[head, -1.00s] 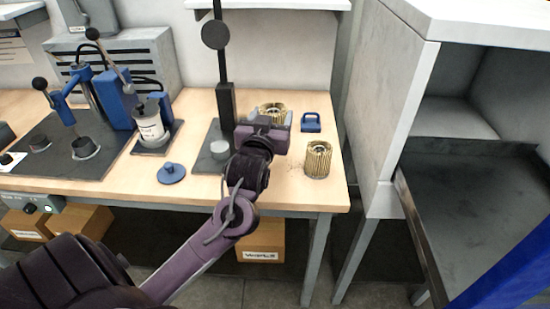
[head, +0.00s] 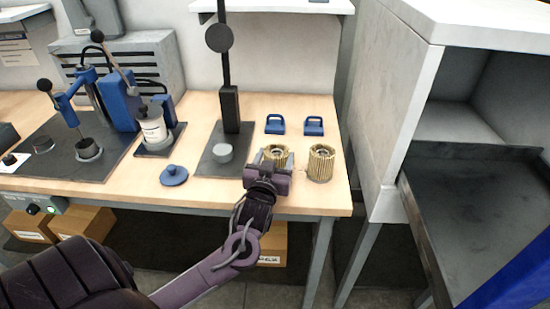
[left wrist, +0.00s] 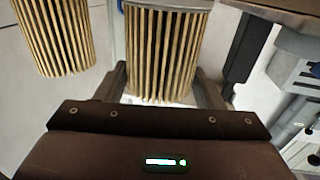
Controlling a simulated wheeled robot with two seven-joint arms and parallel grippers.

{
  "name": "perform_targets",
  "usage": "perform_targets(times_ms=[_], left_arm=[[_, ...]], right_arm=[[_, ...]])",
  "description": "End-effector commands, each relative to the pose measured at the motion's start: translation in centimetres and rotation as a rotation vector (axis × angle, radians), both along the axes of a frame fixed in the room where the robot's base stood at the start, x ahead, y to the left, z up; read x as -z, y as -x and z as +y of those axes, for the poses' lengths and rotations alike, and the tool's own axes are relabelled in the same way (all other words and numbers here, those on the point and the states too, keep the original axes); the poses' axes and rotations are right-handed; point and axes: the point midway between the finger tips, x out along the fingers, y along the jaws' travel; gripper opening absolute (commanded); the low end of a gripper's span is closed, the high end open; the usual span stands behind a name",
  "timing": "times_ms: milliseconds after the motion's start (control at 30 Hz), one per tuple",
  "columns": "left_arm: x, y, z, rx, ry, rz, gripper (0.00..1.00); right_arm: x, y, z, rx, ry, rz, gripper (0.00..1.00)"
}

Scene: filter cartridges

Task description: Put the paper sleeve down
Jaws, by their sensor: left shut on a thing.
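A paper sleeve (head: 278,152), pleated and tan, is upright between the fingers of my left gripper (head: 275,160). The gripper is shut on it from the front, and its body hides the sleeve's lower part in the head view. The held sleeve (left wrist: 165,50) also fills the middle of the left wrist view. I cannot tell whether its base touches the wooden table (head: 225,195). A second pleated sleeve (head: 321,164) stands on the table just to its right, apart from it. That one shows at upper left in the left wrist view (left wrist: 55,38). My right gripper is not in view.
Two blue handled caps (head: 275,126) (head: 314,127) sit behind the sleeves. A stand with a black post (head: 230,110) is to the left, with a round blue lid (head: 173,175) and a press (head: 120,100) further left. The table's right and front edges are close.

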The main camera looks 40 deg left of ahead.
Motion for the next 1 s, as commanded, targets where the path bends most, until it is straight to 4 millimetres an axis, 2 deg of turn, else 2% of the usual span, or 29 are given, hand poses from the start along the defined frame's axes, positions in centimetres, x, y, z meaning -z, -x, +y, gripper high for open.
perform_targets(times_ms=[500,533,700,1000], left_arm=[[1.6,0.0,-0.1,0.001,0.001,0.01,0.36],[1.7,0.0,-0.1,0.001,0.002,0.012,0.63],[1.5,0.0,-0.1,0.001,0.002,0.009,0.84],[1.0,0.0,0.0,0.001,0.0,0.002,0.84]], right_arm=[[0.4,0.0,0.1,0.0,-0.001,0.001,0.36],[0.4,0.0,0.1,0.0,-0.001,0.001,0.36],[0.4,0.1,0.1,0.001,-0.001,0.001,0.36],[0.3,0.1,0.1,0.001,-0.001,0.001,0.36]])
